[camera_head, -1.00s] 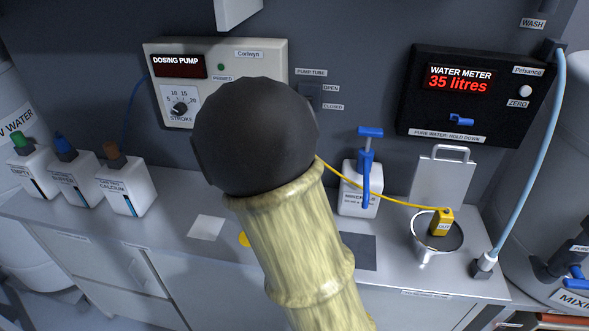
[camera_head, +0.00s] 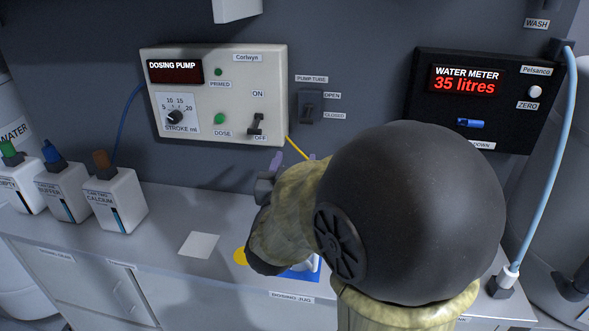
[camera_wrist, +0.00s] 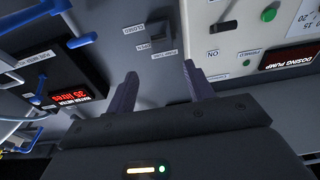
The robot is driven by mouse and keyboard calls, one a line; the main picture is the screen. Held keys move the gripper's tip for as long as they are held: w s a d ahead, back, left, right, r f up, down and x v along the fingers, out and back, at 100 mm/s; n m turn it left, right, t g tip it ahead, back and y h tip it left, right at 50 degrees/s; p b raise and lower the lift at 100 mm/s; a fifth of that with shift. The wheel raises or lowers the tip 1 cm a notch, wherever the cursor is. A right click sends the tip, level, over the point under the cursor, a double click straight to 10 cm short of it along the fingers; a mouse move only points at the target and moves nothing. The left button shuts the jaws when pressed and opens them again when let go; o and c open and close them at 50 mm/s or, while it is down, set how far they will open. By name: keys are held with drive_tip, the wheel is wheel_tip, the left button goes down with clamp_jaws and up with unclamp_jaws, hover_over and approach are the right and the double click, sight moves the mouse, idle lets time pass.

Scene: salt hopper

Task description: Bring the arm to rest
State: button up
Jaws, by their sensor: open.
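My gripper (camera_wrist: 162,88) is open in the wrist view, with nothing between its two purple-grey fingers. The fingers point toward the wall panel near the pump tube switch (camera_wrist: 157,33), which shows upside down there. In the head view my gripper is mostly hidden behind my own arm. Only purple fingertips (camera_head: 293,158) show, in front of the wall below the dosing pump (camera_head: 215,95). My dark elbow and pale sleeve cover the right middle of that view, over the bench.
The water meter (camera_head: 464,90) reads 35 litres, and its lower edge is partly covered by my arm. Three white bottles, including the calcium one (camera_head: 117,205), stand at the bench's left. A pale blue hose (camera_head: 540,175) hangs at right. The bench's left middle (camera_head: 165,215) is clear.

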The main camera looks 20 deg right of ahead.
idle(0.4)
drive_tip(key=s+a+f+n+g+y+p, duration=0.1)
drive_tip(key=a+f+n+g+y+p, duration=0.45)
drive_tip(key=a+f+y, duration=0.35)
drive_tip(key=s+f+n+g+y+p, duration=0.1)
drive_tip(key=s+f+g+p, duration=0.3)
drive_tip(key=s+g, duration=0.4)
drive_tip(key=s+y, duration=0.1)
drive_tip(key=s, duration=0.3)
drive_tip(key=shift+s+d+f, duration=0.3)
drive_tip(key=shift+f, duration=0.05)
